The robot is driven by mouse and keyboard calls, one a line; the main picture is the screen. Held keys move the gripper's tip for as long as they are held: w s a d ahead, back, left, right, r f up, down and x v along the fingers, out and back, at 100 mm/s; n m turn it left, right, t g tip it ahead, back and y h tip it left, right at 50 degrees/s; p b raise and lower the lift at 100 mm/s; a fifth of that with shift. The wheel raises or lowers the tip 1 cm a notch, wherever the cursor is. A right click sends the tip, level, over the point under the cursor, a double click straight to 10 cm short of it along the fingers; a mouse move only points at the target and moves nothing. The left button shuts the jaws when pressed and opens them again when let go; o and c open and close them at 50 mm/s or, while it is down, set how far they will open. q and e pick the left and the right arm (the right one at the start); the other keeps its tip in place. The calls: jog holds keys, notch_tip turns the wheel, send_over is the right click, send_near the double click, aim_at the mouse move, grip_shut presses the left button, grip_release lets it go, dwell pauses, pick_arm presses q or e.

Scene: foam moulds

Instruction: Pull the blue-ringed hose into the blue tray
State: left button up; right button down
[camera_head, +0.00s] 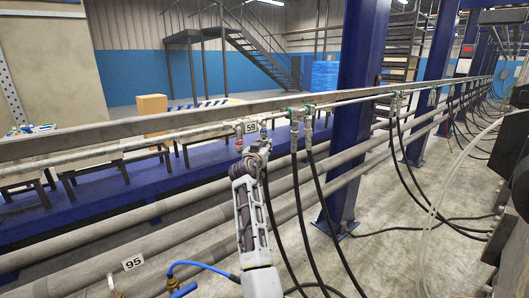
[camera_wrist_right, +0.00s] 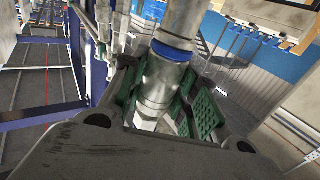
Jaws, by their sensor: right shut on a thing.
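The blue-ringed hose shows in the right wrist view as a pale metal fitting with a blue ring (camera_wrist_right: 175,50). My right gripper (camera_wrist_right: 158,92) is shut around this fitting just below the ring, with green pads on both sides. In the head view my right gripper (camera_head: 258,149) is at the pipe rail by the "59" sign, and a black hose (camera_head: 271,215) hangs down beside it. A long blue surface (camera_head: 100,196) lies behind the pipes at the left; I cannot tell whether it is the blue tray. My left gripper is not in view.
Other black hoses (camera_head: 298,190) hang from the rail just right of my right arm. A blue post (camera_head: 358,100) stands beyond them. Thick pipes (camera_head: 75,240) run across the lower left, near a "95" sign (camera_head: 133,262) and a blue hose (camera_head: 200,265).

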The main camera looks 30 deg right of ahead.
dwell(0.6)
jog(key=c, duration=1.6)
grip_release()
grip_shut()
jog(key=shift+f+b, duration=1.35)
jog(key=shift+b, duration=0.05)
jog(key=shift+a, duration=0.1)
